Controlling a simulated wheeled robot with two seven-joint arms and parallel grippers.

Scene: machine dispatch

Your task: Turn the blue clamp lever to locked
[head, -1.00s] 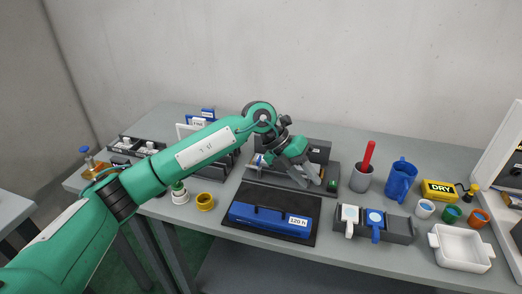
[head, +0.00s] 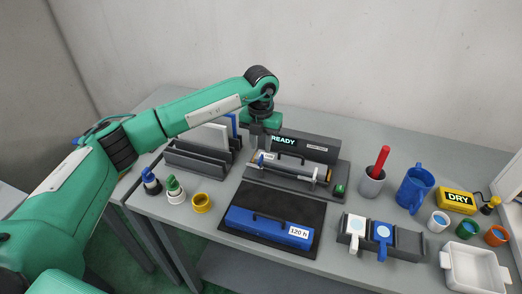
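The blue clamp lever (head: 381,240) sits on a dark grey block (head: 410,244) at the right front of the table. Its handle points toward the front edge, beside a similar white lever (head: 354,232). My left gripper (head: 258,146) points down at the left end of a dark machine with a lit "READY" display (head: 284,141), well to the left and behind the blue lever. Its fingers overlap in this view, so I cannot tell their opening or whether they touch the part lying there. My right gripper is not in view.
A blue "120 h" case (head: 268,226) lies on a black mat (head: 250,195) left of the levers. A grey cup with a red handle (head: 372,182), a blue mug (head: 414,188) and a white tray (head: 475,270) stand around the lever block. Small pots stand to its right.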

